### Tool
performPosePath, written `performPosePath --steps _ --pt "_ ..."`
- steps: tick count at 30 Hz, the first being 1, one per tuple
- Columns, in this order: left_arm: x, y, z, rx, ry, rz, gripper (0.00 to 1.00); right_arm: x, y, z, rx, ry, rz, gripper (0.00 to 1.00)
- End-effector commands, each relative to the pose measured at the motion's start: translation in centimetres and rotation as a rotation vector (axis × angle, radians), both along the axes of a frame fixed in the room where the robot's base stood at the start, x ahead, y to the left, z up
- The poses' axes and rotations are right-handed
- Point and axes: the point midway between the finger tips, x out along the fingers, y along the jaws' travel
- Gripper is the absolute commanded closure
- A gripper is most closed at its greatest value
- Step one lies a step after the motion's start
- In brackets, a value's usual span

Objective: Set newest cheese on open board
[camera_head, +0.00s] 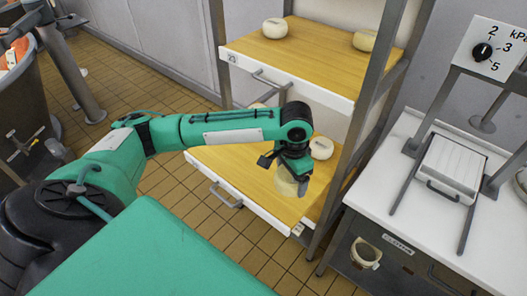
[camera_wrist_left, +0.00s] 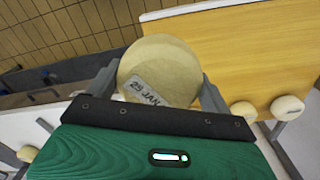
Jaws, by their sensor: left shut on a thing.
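My left gripper (camera_head: 290,178) is shut on a pale round cheese (camera_head: 286,184) and holds it over the front right part of the lower wooden board (camera_head: 225,160). In the left wrist view the held cheese (camera_wrist_left: 160,62) sits between the two fingers and bears a grey label that seems to read "29 JAN". Another cheese (camera_head: 321,148) rests farther back on the lower board. The upper board (camera_head: 310,52) carries two cheeses, one at the left (camera_head: 275,28) and one at the right (camera_head: 364,40). A further cheese (camera_head: 257,106) is partly hidden behind the arm. My right gripper is out of view.
Grey rack posts (camera_head: 368,95) stand close to the right of the gripper. A white counter (camera_head: 408,215) with a press (camera_head: 452,165) and gauge plate (camera_head: 490,50) is at the right. A metal vat (camera_head: 42,95) stands at the far left. Tiled floor lies between.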

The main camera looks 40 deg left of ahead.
Motion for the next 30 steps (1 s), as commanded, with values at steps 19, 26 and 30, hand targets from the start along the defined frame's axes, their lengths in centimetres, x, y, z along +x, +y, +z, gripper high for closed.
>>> performPosePath --steps 19,26,30 --pt "6.7 6.7 -5.7 0.003 -0.025 -0.9 0.52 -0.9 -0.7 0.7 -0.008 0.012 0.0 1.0" --pt "8.2 9.8 -8.1 0.012 -0.021 -1.221 0.52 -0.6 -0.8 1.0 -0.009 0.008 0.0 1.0" --pt "8.7 11.4 -9.3 0.016 -0.017 -1.386 0.52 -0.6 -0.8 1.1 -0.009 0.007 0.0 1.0"
